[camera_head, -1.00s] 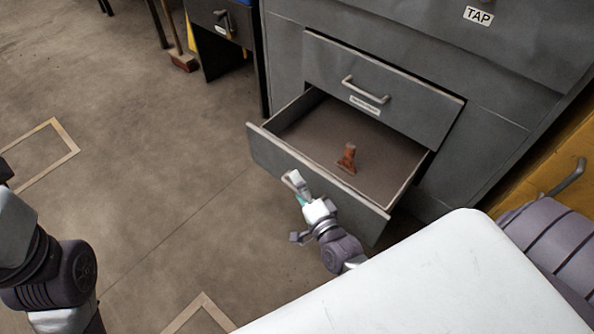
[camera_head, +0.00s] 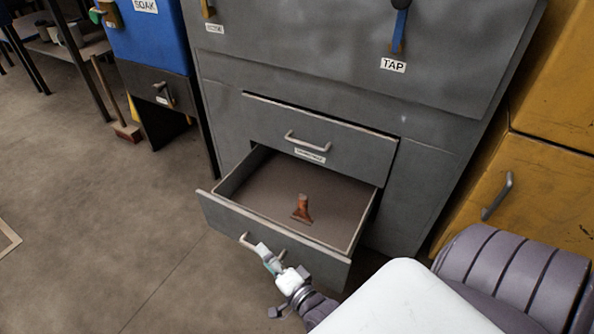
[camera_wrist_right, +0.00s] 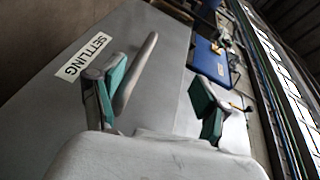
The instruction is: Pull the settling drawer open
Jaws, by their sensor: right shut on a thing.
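The settling drawer (camera_head: 230,217) is the lower drawer of the grey cabinet, and it stands well out. A small reddish-brown object (camera_head: 302,209) is inside it. In the right wrist view, a white SETTLING label (camera_wrist_right: 83,56) is on the drawer front beside the bar handle (camera_wrist_right: 137,72). My left gripper is out of view.
A closed drawer (camera_head: 345,150) with its own handle is just above. The grey cabinet (camera_head: 300,60) carries a TAP label. A yellow cabinet (camera_head: 540,190) stands at right, a blue SOAK unit (camera_head: 150,40) at back left.

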